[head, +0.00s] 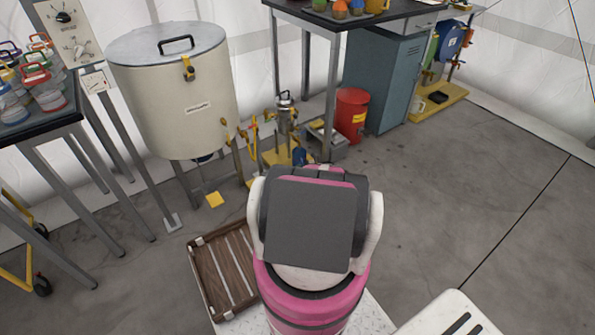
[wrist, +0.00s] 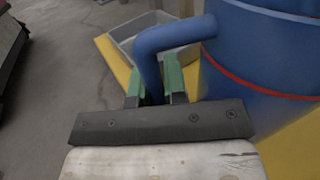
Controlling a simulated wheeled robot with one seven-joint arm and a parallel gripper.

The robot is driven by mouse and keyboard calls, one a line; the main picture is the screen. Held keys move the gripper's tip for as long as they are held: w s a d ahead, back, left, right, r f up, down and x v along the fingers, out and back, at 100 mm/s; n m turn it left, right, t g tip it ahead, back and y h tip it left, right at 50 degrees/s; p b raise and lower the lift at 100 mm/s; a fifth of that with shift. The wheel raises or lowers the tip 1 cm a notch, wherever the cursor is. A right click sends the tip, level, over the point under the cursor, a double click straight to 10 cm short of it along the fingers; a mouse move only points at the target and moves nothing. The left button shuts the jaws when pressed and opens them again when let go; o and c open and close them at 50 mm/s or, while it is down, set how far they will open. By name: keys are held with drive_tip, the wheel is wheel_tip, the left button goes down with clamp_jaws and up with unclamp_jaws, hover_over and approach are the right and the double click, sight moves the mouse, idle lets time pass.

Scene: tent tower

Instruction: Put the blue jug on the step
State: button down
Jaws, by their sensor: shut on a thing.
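The blue jug (wrist: 265,55) with a thin red band fills the right of the wrist view. Its blue handle (wrist: 172,36) curves down between the green fingertips of my gripper (wrist: 157,80), which is shut on it. In the head view only a small blue part, likely the jug (head: 299,156), shows past my arm, and my gripper is hidden. I cannot tell whether the jug touches the yellow surface below. A white slab with dark slots (head: 450,317), possibly the step, is cut off at the lower right of the head view.
A yellow base (head: 276,159) with pipes and valves stands beside a large cream tank (head: 175,100). A grey tray (wrist: 160,30) sits close behind the jug handle. A red bin (head: 352,112) stands beyond, and a slatted wooden pallet (head: 222,268) lies left of me. The right floor is clear.

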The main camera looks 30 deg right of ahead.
drive_tip(key=shift+f, duration=0.15)
drive_tip(key=c, duration=1.2)
unclamp_jaws()
drive_tip(key=shift+o, duration=0.2)
drive_tip(key=shift+s+d, duration=0.1)
drive_tip(key=shift+d, duration=0.1)
drive_tip(key=v, duration=1.1)
drive_tip(key=shift+s+d, duration=0.2)
drive_tip(key=shift+d, duration=0.05)
